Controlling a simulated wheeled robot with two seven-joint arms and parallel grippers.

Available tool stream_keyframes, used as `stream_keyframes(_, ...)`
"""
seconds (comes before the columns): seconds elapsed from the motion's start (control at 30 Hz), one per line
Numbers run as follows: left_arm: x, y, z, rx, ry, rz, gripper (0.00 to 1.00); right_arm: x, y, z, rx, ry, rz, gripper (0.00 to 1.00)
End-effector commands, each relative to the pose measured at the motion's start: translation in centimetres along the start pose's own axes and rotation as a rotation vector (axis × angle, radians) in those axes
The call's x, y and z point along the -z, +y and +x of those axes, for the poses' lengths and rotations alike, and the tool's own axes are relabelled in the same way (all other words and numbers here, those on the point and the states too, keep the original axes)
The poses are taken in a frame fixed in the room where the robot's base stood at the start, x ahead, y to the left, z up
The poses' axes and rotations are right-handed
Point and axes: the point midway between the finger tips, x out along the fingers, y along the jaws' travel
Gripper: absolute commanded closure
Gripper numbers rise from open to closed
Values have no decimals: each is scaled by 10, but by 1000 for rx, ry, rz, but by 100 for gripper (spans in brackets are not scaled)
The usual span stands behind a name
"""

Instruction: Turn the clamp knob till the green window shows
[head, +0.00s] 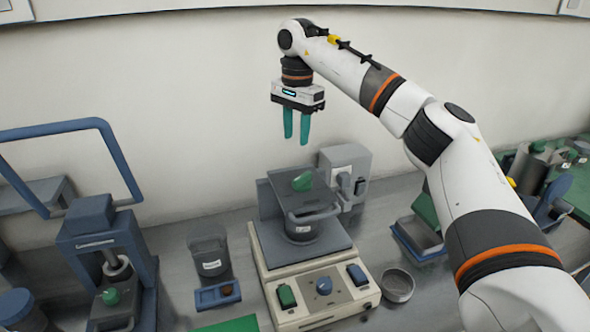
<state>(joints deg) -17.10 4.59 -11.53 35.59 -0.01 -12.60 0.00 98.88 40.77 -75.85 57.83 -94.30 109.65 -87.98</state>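A cream machine (268,276) stands on the bench, with a dark lidded pot (314,224) on its grey top plate. A round blue knob (324,286) is on the machine's front panel. I cannot make out a green window as such. My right gripper (296,141) points down above and behind the green knob, clear of it. Its two teal fingers are apart with nothing between them. My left gripper is not in view.
A blue press (103,245) with a green knob stands at left. A dark bucket (209,256) and a small blue tray (218,295) are left of the machine. A grey device (345,172) stands behind it, a metal bowl (397,285) right. The air around my gripper is free.

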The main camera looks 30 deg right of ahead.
Motion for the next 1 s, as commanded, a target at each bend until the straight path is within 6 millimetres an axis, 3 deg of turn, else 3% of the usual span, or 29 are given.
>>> stream_keyframes(0.17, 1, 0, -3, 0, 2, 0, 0, -7, -6, 10, 20, -16, 4, 65)
stream_keyframes(0.5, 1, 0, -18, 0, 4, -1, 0, -6, -7, 74, 20, -13, 4, 65)
stream_keyframes(0.7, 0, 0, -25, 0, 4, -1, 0, -6, -6, 103, 16, -13, 3, 65)
stream_keyframes(1.0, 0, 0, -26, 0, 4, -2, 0, -6, -6, 116, 14, -13, 3, 65)
